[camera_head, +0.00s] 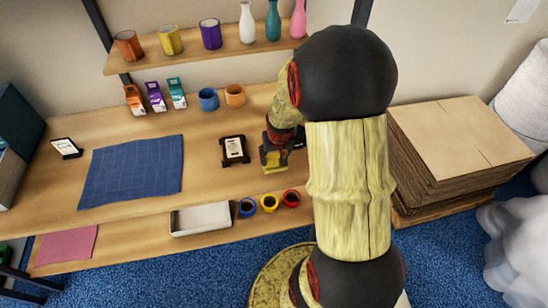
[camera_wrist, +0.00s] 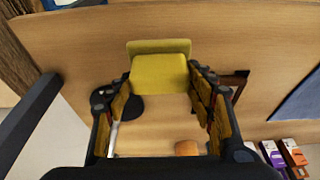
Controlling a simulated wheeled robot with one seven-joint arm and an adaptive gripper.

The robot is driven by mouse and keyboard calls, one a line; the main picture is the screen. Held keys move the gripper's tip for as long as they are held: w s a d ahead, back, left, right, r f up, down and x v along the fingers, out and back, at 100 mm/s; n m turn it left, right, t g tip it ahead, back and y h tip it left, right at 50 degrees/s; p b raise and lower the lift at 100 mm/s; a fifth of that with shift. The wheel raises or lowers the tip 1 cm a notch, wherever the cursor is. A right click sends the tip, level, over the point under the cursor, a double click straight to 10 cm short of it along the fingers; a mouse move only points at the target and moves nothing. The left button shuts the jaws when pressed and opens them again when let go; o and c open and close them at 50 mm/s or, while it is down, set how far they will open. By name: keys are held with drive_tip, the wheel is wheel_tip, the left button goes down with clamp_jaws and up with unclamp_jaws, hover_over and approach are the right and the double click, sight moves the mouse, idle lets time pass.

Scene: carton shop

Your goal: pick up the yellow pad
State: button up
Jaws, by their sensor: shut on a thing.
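The yellow pad (camera_wrist: 160,72) sits between the fingertips of my gripper (camera_wrist: 160,82) in the wrist view. The fingers are shut on its two sides. In the head view the yellow pad (camera_head: 270,166) shows below my gripper (camera_head: 272,154), over the right part of the wooden table. I cannot tell whether the pad still touches the table top.
A dark-framed stand (camera_head: 234,150) is close left of my gripper. A blue cloth (camera_head: 132,172) lies further left. Blue and orange mugs (camera_head: 208,99) and small cartons (camera_head: 155,97) stand behind. A tray (camera_head: 201,218) and several small pots (camera_head: 269,203) are in front.

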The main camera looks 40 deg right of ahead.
drive_tip(key=s+a+r+p, duration=0.2)
drive_tip(key=s+a+r, duration=0.4)
drive_tip(key=s+r, duration=0.2)
drive_tip(key=s, duration=0.2)
drive_tip(key=shift+s+a+r, duration=0.15)
drive_tip(key=shift+s+a, duration=0.15)
drive_tip(key=shift+s, duration=0.1)
drive_tip(key=o, duration=0.7)
drive_tip(key=c, duration=0.4)
drive_tip(key=shift+w, duration=0.1)
drive_tip(key=shift+c, duration=0.3)
